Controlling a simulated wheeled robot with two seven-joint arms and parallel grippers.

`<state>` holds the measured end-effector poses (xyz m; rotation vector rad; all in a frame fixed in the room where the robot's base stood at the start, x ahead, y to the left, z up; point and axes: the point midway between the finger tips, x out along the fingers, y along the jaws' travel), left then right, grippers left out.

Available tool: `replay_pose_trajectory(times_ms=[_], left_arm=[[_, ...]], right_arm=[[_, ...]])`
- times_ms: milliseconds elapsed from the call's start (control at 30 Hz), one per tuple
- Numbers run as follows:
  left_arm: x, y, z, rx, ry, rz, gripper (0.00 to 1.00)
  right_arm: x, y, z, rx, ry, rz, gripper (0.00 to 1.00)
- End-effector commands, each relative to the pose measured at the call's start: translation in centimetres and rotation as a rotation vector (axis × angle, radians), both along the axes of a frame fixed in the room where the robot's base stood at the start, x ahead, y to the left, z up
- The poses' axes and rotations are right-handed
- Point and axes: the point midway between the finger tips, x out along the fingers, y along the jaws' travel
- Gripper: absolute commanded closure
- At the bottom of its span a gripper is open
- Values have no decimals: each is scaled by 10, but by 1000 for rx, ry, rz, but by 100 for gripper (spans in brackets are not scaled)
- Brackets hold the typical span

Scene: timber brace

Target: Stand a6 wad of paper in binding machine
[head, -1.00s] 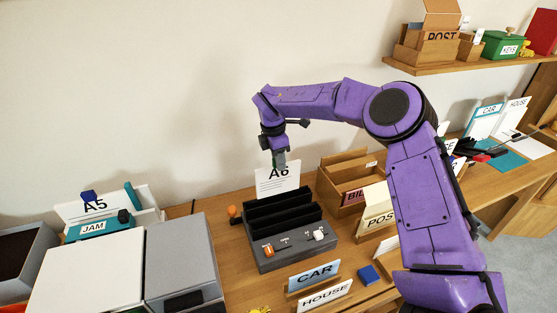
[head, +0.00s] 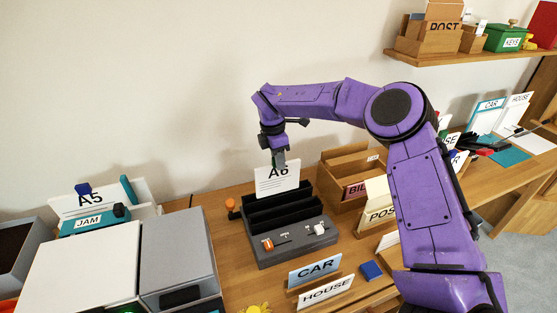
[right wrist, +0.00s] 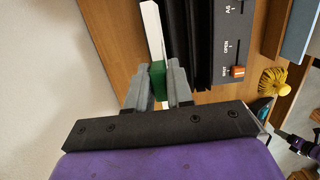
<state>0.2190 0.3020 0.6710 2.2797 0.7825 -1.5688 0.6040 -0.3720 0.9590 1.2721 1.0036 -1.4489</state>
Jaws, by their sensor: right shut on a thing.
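The A6 wad of paper (head: 277,184) is a white upright stack with a black A6 label. It stands at the back of the dark grey binding machine (head: 285,248), which has black upright plates and small orange and white knobs. My right gripper (head: 279,160) is above the wad, shut on a green piece (right wrist: 158,82) at its top edge. In the right wrist view the white wad (right wrist: 153,30) runs along the black plates (right wrist: 190,45). I cannot tell whether its lower edge is inside the rear slot. My left gripper is out of view.
CAR (head: 315,270) and HOUSE (head: 326,291) cards stand in front of the machine, beside a blue block (head: 371,271). Wooden boxes (head: 350,168) are close on its right. An orange-topped item (head: 231,207) is at its left. Grey and white boxes (head: 178,255) fill the left.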

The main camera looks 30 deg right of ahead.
Motion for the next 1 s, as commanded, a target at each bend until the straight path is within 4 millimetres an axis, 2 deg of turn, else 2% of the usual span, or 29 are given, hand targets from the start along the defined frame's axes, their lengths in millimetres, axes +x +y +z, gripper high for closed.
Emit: replay_pose_trajectory(times_ms=[800,1000], left_arm=[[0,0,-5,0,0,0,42],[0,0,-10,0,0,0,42]], right_arm=[[0,0,1,1,0,-1,100],[0,0,-5,1,0,-1,100]])
